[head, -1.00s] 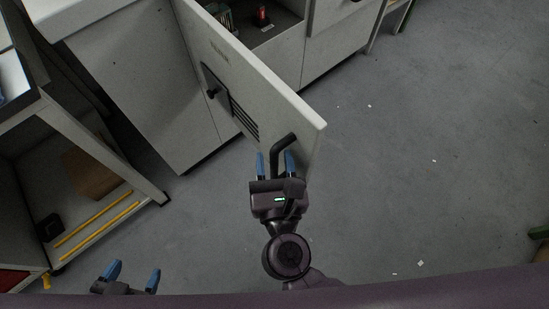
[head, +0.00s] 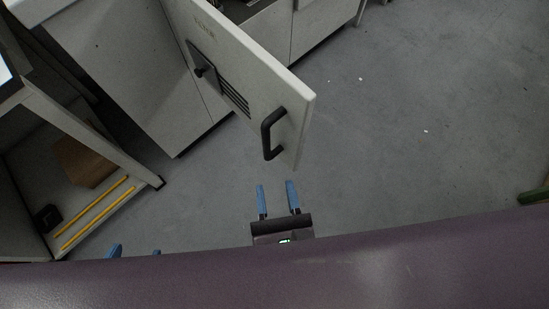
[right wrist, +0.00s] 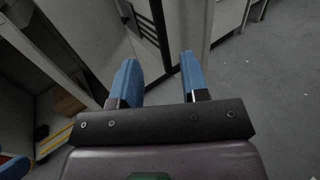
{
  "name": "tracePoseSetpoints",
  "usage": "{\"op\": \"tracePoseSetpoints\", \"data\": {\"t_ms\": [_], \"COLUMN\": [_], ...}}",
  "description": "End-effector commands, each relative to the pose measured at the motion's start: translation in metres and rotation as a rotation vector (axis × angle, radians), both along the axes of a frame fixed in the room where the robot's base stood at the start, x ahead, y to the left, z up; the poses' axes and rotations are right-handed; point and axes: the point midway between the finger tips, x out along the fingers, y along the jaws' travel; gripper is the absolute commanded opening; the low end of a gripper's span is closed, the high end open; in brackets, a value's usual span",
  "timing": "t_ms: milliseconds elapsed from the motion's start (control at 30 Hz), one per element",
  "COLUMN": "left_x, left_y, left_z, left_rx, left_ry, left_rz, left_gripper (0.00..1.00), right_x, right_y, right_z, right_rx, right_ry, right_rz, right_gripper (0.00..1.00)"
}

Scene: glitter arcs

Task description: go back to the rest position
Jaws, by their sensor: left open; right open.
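My right gripper (head: 278,199) is open and empty in the head view, below and apart from the black handle (head: 267,135) of an open white cabinet door (head: 240,65). In the right wrist view its two blue fingers (right wrist: 160,80) are spread, with the door (right wrist: 192,25) beyond them. My left gripper (head: 135,251) shows only as two blue fingertips at the lower left of the head view. The tips are apart with nothing visible between them. The rest of it is hidden behind my purple body.
An open cabinet or shelf unit (head: 138,170) stands at the left, with a brown box (head: 84,163) and yellow strips (head: 95,215) inside. White cabinets (head: 120,75) stand behind the door. The grey floor (head: 420,100) to the right is largely clear, with small white scraps.

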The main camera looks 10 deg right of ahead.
Motion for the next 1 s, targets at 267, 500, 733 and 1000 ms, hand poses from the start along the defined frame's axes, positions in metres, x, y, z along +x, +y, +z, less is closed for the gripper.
{"op": "tracePoseSetpoints", "data": {"t_ms": [267, 500, 733, 1000], "left_x": [-0.001, 0.000, 0.002, 0.004], "left_y": [0.000, 0.000, 0.000, 0.000], "left_z": [-0.001, 0.002, 0.005, 0.009], "left_rx": [0.001, 0.000, 0.000, -0.001], "left_ry": [0.003, -0.003, -0.009, -0.019], "left_rz": [0.001, 0.000, 0.001, 0.000], "left_gripper": [0.69, 0.69, 0.69, 0.69], "right_x": [0.000, 0.000, 0.006, 0.018], "right_y": [0.000, 0.000, -0.023, -0.088], "right_z": [0.000, 0.000, -0.001, -0.015], "right_rx": [0.000, -0.002, -0.329, -1.396], "right_ry": [0.000, 0.000, -0.085, -0.301], "right_rz": [0.000, 0.000, 0.050, 0.204], "right_gripper": [0.41, 0.41, 0.41, 0.41]}}
